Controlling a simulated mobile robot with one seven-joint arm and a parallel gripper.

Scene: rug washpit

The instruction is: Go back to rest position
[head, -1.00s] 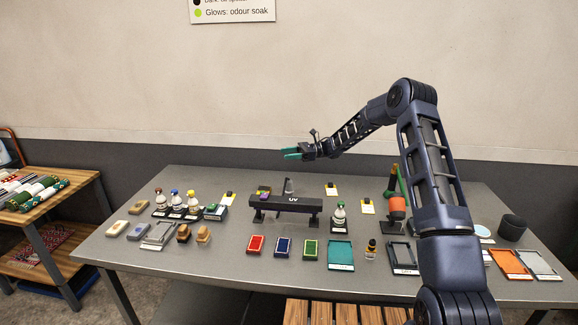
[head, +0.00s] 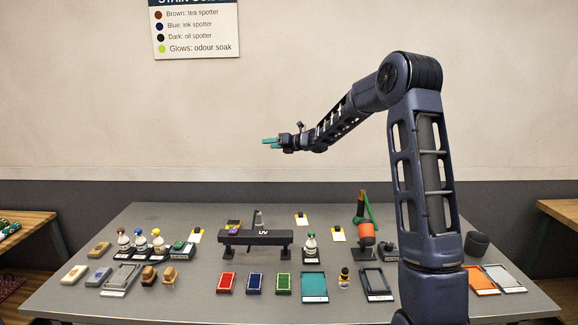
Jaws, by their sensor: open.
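My gripper (head: 270,143) is open and empty. It is held high above the grey table (head: 190,305), in front of the wall, with its green fingers pointing left. My arm comes up from the right side of the table and bends at a high elbow. The gripper is well above the black UV lamp bar (head: 256,238) and touches nothing.
Spray bottles (head: 141,243) stand at the left. Red (head: 227,283), blue (head: 255,284) and green (head: 283,284) pads lie at the front. An orange and green tool (head: 366,233) stands right of centre. A stain sign (head: 195,30) hangs on the wall. The air around the gripper is clear.

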